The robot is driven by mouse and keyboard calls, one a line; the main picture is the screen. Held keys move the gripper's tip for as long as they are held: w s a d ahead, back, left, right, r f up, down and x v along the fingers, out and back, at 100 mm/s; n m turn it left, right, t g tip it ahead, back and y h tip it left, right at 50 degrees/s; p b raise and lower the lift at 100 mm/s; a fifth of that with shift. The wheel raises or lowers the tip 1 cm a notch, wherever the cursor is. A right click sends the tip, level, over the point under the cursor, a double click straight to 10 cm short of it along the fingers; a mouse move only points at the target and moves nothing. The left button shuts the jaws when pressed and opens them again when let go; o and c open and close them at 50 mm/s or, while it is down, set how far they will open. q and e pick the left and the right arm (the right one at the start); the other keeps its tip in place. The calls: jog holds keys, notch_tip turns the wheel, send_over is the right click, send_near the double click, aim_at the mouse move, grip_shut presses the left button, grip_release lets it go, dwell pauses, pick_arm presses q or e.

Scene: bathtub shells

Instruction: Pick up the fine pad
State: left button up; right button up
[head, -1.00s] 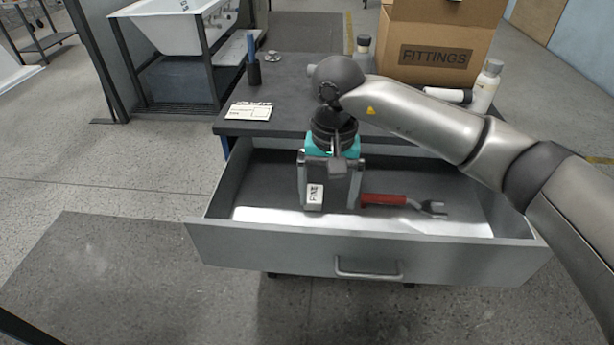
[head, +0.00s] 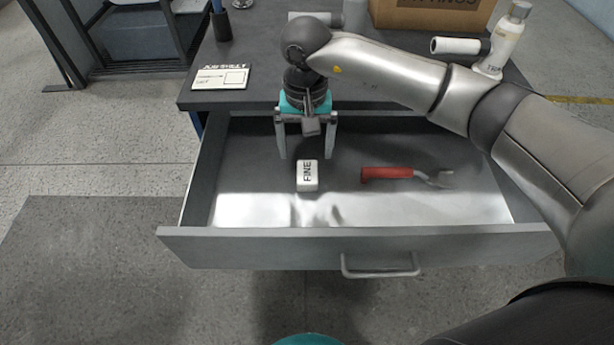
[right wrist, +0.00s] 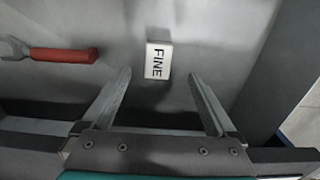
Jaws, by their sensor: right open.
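The fine pad (head: 307,176) is a small white block marked "FINE", lying on the floor of the open drawer (head: 350,250). It also shows in the right wrist view (right wrist: 158,60), beyond the fingertips and roughly between their lines. My right gripper (head: 307,156) is open and empty, pointing down over the drawer behind the pad. Its two fingers also show in the right wrist view (right wrist: 160,75), spread wider than the pad and apart from it. My left gripper is not in view.
A red-handled wrench (head: 400,174) lies in the drawer right of the pad. On the dark worktop (head: 260,95) are a printed card (head: 222,77), bottles such as a white one (head: 505,40), and a cardboard box (head: 430,14). The drawer's front and side walls surround the pad.

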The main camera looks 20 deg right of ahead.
jog(key=b, duration=0.1)
send_over(307, 172)
jog(key=shift+s+a+f, duration=0.1)
jog(key=shift+s+f, duration=0.05)
jog(key=shift+f, duration=0.9)
jog(key=shift+s+a+f, duration=0.1)
jog(key=shift+f, duration=0.9)
jog(key=f, duration=0.1)
jog(key=f+b, duration=0.1)
jog(key=f, duration=0.1)
jog(key=shift+w+d+f, duration=0.15)
jog(key=shift+w+d, duration=0.1)
jog(key=shift+w, duration=0.05)
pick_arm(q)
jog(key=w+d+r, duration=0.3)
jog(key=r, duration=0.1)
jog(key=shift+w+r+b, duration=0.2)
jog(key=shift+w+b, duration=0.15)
pick_arm(e)
jog(key=shift+f, duration=0.6)
jog(key=shift+c, duration=0.3)
grip_shut()
jog(key=shift+r, duration=0.1)
